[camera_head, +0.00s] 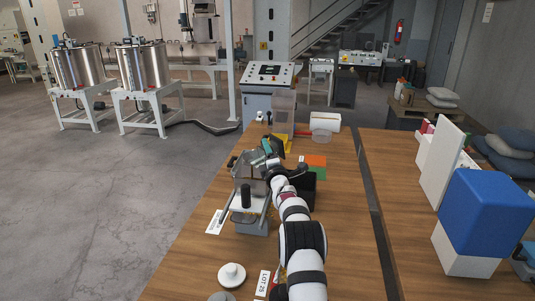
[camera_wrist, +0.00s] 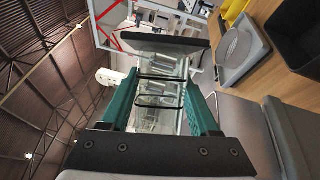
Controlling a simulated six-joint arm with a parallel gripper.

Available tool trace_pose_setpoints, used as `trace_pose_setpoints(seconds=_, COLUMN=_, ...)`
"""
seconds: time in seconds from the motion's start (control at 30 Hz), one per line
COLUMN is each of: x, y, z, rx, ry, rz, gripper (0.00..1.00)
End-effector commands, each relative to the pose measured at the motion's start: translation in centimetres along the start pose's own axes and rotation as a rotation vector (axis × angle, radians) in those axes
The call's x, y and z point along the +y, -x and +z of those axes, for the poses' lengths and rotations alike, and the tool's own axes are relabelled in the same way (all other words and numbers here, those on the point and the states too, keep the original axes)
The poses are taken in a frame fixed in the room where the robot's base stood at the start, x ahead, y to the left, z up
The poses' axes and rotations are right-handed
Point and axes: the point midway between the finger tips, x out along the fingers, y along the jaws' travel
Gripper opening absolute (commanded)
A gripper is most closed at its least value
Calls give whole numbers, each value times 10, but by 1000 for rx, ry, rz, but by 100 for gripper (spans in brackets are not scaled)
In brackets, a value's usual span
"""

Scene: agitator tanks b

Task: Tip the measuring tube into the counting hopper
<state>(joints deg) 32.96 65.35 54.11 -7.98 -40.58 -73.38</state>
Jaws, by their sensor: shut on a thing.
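My gripper (camera_wrist: 160,88) has teal fingers shut on a clear measuring tube (camera_wrist: 160,66) with black bands and a dark plate at its far end. The tube is see-through, and I cannot tell what it holds. In the head view my gripper (camera_head: 266,153) is above the table, and the tube is hard to make out there. A clear-walled box (camera_head: 246,165), which looks like the counting hopper, stands over a grey device (camera_head: 252,226) just left of and below my gripper. I cannot tell whether tube and hopper touch.
A black bin (camera_head: 302,190) stands close to the right of my arm, near orange (camera_head: 316,160) and green cards. A clear upright container (camera_head: 283,108) and a white roll (camera_head: 326,120) are at the far end. A white knobbed lid (camera_head: 232,275) lies in front. The right table holds a blue-and-white block (camera_head: 482,212).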

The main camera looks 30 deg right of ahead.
Motion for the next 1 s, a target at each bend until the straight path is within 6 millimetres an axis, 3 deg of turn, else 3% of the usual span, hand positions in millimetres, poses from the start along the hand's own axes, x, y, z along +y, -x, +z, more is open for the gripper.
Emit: trace_pose_setpoints(seconds=1.0, x=10, y=2, z=-5, rx=0, ry=182, rz=75, gripper=0)
